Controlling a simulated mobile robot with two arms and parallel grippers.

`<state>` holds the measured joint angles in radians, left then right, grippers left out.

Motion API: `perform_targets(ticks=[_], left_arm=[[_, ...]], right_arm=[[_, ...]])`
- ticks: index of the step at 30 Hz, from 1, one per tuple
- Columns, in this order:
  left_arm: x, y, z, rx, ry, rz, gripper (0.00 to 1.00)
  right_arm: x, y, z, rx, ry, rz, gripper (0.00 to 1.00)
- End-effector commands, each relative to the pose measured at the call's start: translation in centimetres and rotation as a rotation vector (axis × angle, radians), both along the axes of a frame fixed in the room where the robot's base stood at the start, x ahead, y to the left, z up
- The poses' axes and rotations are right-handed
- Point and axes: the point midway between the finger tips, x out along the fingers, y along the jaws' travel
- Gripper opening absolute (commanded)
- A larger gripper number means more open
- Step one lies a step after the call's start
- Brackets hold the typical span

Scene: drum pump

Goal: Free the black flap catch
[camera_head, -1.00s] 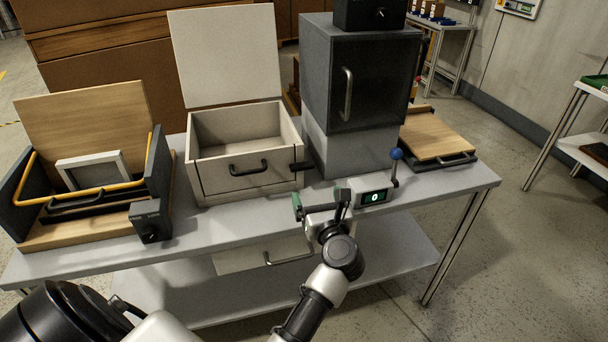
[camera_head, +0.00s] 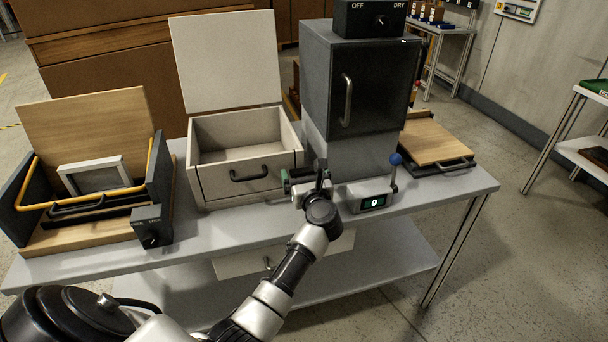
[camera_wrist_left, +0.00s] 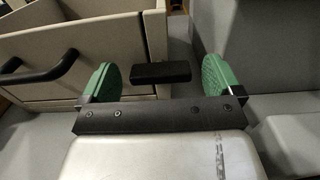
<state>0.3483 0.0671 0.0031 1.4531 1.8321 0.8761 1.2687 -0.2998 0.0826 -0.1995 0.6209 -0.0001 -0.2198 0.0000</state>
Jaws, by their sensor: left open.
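The black flap catch (camera_wrist_left: 161,72) is a small dark block at the right front edge of the beige box (camera_wrist_left: 110,60). In the left wrist view it shows between the two green pads of my left gripper (camera_wrist_left: 160,80). The gripper is open, with a gap on both sides of the catch, and I see no contact. In the head view my left gripper (camera_head: 304,181) is at the front right corner of the box (camera_head: 246,176) and largely hides the catch. The box's lid (camera_head: 226,60) stands upright and open. My right gripper is not in view.
A grey cabinet (camera_head: 350,150) stands close to the right of the box. A counter with a blue-knobbed lever (camera_head: 372,199) is just right of my gripper. A wooden fixture with a yellow bar (camera_head: 90,200) is at the left. The table front (camera_head: 225,228) is clear.

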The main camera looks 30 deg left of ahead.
Motion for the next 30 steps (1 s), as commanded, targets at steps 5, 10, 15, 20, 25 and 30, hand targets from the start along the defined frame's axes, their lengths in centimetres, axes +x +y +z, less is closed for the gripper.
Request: perform_targets(ticks=[5,10,15,20,25,30], left_arm=[[0.0,0.0,0.0,0.000,0.000,0.000,0.84],[0.0,0.0,0.0,0.001,0.001,0.000,0.58],[0.0,-0.1,0.0,0.001,0.002,0.000,0.44],[0.0,-0.1,0.0,0.013,0.017,0.000,0.44],[0.0,-0.1,0.1,0.053,0.065,0.000,0.44],[0.0,-0.2,0.2,0.128,0.156,0.000,0.44]], right_arm=[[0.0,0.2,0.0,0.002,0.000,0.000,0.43],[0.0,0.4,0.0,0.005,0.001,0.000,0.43],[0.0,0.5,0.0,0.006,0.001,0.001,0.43],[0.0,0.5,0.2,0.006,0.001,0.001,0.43],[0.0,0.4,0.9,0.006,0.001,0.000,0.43],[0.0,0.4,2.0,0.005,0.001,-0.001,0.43]])
